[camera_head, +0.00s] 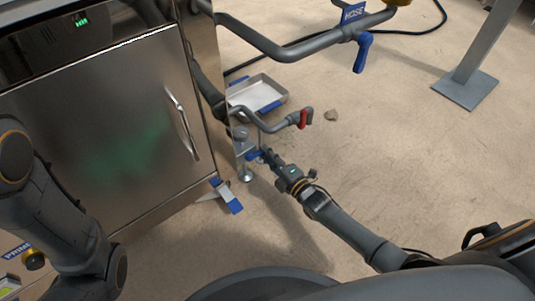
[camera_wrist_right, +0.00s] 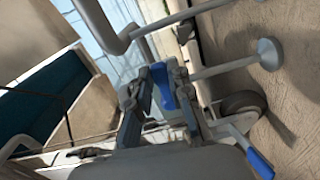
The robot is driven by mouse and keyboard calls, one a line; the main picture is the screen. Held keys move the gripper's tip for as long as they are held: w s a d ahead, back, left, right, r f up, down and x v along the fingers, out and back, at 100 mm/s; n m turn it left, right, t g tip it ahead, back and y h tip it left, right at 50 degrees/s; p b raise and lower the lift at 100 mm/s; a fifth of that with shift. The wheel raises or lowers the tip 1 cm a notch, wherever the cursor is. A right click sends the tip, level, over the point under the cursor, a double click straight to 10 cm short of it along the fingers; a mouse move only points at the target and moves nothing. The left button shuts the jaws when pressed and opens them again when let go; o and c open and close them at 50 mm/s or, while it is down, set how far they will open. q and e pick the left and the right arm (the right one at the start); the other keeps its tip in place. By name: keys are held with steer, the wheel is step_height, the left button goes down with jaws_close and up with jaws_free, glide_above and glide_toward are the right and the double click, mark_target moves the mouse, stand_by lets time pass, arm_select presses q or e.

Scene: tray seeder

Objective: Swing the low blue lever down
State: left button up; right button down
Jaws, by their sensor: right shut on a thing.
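The low blue lever (camera_head: 253,155) is at the lower right corner of the steel cabinet, near the floor, partly hidden by my right gripper. My right gripper (camera_head: 265,156) reaches it from the lower right. In the right wrist view the blue lever (camera_wrist_right: 161,86) sits between the two fingers of my right gripper (camera_wrist_right: 160,95), which are shut on it. My left arm comes in at the left of the head view, but its gripper cannot be seen.
A blue-ended pedal (camera_head: 229,196) sticks out at the cabinet (camera_head: 100,110) foot. A red-handled pipe (camera_head: 303,119) is just above my right gripper. A blue hose valve handle (camera_head: 362,52) hangs higher up. A shallow tray (camera_head: 283,92) lies behind. Floor to the right is mostly clear.

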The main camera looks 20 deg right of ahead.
steer(key=s+a+f+m+p, duration=0.1)
steer(key=a+f+m, duration=0.3)
steer(key=m, duration=1.3)
steer(key=shift+s+a+f, duration=0.3)
steer(key=shift+s, duration=0.05)
stand_by(0.4)
steer(key=c, duration=1.2)
jaws_free()
steer(key=v, duration=1.2)
steer(key=shift+r, duration=0.1)
